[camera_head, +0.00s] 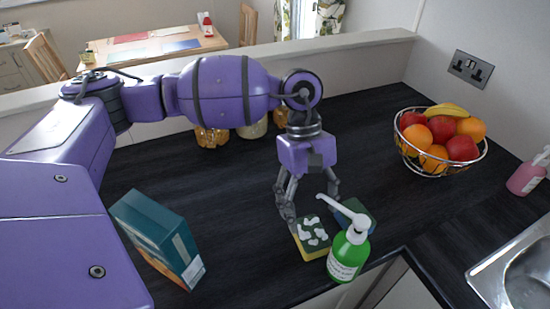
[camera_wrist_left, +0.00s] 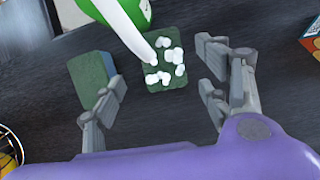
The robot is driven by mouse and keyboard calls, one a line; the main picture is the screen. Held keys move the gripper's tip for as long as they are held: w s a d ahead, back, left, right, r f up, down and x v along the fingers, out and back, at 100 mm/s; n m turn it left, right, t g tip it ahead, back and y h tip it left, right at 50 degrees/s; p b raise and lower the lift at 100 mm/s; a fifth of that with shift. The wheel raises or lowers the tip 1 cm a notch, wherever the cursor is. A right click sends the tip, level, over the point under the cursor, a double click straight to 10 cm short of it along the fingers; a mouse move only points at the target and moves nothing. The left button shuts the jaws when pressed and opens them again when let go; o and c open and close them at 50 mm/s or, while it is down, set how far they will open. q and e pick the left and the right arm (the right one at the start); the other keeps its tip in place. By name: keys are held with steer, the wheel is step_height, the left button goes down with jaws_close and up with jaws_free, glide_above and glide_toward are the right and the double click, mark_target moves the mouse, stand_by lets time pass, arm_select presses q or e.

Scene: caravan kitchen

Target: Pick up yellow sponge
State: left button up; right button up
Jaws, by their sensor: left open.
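The yellow sponge (camera_head: 312,238) lies on the dark counter, with a green scouring top carrying white foam-like blobs and a yellow side. In the left wrist view the same sponge (camera_wrist_left: 160,83) lies just ahead of the gap between the fingers, partly covered by the soap pump's nozzle. My left gripper (camera_head: 311,201) points down just behind the sponge, open and empty; its spread fingers also show in the left wrist view (camera_wrist_left: 159,93). One fingertip there overlaps a second, blue-sided sponge (camera_wrist_left: 91,78). My right gripper is not seen.
A green soap bottle (camera_head: 346,258) stands close beside the yellow sponge. The blue sponge (camera_head: 356,211) lies behind the bottle. A teal box (camera_head: 158,236) stands left, a fruit basket (camera_head: 440,165) back right, jars behind my arm and a sink (camera_head: 500,285) at right. Mid-left counter is clear.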

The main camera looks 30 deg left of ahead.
mark_target(311, 232)
arm_select(q)
steer(key=shift+s+p+x, duration=0.2)
steer(key=shift+p+x, duration=0.35)
steer(key=shift+x, duration=1.75)
steer(key=shift+r, duration=0.1)
steer(key=c, duration=1)
